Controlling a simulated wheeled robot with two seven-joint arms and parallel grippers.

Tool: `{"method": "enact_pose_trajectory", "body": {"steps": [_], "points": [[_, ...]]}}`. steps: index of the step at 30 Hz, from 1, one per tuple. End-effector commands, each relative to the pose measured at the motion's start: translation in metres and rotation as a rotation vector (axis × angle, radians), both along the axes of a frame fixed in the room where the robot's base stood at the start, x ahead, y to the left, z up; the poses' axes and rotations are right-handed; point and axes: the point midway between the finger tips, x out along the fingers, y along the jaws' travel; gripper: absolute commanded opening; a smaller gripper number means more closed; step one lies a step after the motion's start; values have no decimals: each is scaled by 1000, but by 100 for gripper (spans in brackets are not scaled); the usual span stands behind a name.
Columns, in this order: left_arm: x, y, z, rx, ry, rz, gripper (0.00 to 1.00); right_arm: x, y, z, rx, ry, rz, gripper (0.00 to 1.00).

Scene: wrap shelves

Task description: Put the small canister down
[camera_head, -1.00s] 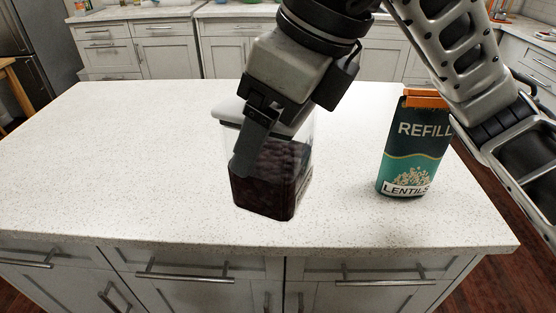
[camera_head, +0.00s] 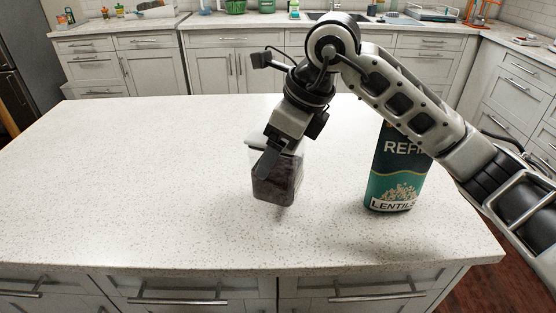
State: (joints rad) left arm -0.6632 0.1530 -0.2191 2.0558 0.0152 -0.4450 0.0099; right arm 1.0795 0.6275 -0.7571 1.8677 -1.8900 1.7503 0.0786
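The small canister (camera_head: 284,183) is a clear box with dark reddish contents and a pale lid, in the middle of the head view. My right gripper (camera_head: 268,163) comes down from above and is shut on the canister, one dark finger showing across its near side. The other finger is hidden. The canister is about upright over the white counter; I cannot tell whether its base touches the top or hangs just above it. My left gripper is not in view.
A teal and black lentils refill pack (camera_head: 392,185) stands on the counter (camera_head: 130,180) to the right of the canister, partly behind my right arm. The counter's left side and front are clear. Kitchen cabinets (camera_head: 225,65) stand behind.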

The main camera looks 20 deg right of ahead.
Motion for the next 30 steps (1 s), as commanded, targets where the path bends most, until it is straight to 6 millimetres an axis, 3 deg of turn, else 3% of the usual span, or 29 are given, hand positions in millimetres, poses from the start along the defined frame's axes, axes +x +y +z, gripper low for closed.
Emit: {"method": "enact_pose_trajectory", "body": {"steps": [9, 20, 21, 23, 30], "points": [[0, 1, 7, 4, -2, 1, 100, 5, -3, -36, -1, 1, -1, 40], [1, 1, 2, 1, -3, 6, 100, 5, -3, -41, 0, -1, -1, 40], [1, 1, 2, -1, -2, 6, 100, 5, -3, -41, -1, 2, -1, 79], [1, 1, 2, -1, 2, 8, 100, 5, -3, -41, -1, 2, -1, 95], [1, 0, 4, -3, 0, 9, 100, 5, -3, -40, -1, 2, -2, 95]]}}
